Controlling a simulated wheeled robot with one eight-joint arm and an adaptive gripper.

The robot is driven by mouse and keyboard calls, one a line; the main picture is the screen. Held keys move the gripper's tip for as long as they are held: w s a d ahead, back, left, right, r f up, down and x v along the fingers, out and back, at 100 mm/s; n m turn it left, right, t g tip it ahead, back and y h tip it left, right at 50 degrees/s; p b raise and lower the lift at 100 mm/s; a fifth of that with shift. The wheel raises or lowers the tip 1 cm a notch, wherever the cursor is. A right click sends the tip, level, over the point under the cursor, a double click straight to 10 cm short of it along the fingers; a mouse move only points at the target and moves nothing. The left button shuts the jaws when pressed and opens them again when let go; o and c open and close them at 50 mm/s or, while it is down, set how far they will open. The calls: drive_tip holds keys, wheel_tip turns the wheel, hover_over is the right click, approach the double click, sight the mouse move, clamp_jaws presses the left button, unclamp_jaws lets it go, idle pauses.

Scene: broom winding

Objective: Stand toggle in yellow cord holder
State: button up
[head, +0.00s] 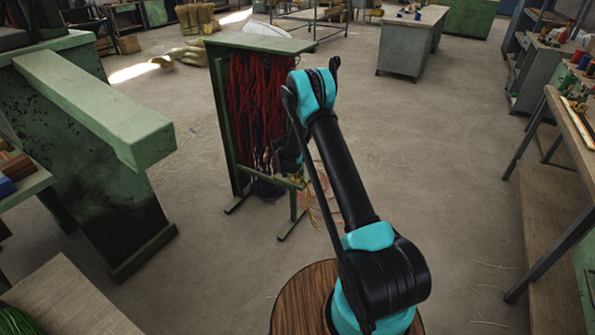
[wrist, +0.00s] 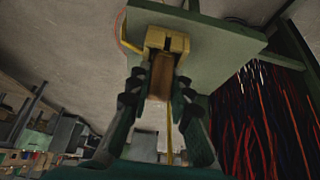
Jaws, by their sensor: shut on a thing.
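In the wrist view, my gripper (wrist: 160,85) is shut on a brown wooden toggle (wrist: 161,72), with one dark finger on each side. The toggle's far end meets the slotted yellow cord holder (wrist: 172,41); I cannot tell whether it is inside or only against it. A yellow cord (wrist: 169,142) runs from near the toggle between the fingers. In the head view, my gripper (head: 289,163) is beside the green rack, largely hidden by my arm. The yellow holder (head: 297,178) shows there as a small patch; the toggle cannot be made out.
The green rack (head: 229,120) holds hanging red and dark cords (head: 252,105). Its green bar (head: 280,181) carries the holder. Loose orange cord (head: 322,200) hangs near the floor.

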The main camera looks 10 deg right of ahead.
drive_tip(key=o, duration=1)
drive_tip(key=v, duration=1.2)
drive_tip(key=shift+d, duration=0.1)
drive_tip(key=s+d+r+n+y, duration=0.15)
drive_tip(key=s+d+r, duration=0.25)
drive_tip(key=s+r, duration=0.4)
drive_tip(key=s+d+r+n, duration=0.2)
drive_tip(key=s+d+r, duration=0.4)
drive_tip(key=s, duration=0.4)
drive_tip(key=s+n, duration=0.1)
drive_tip(key=s, duration=0.8)
drive_tip(key=s+d+n+y, duration=0.1)
drive_tip(key=s, duration=0.7)
drive_tip(key=s+n+y, duration=0.1)
drive_tip(key=s, duration=0.8)
drive_tip(key=shift+s+d+r+n+g, duration=0.25)
drive_tip(key=shift+s+d+n+g, duration=0.05)
drive_tip(key=shift+n, duration=0.05)
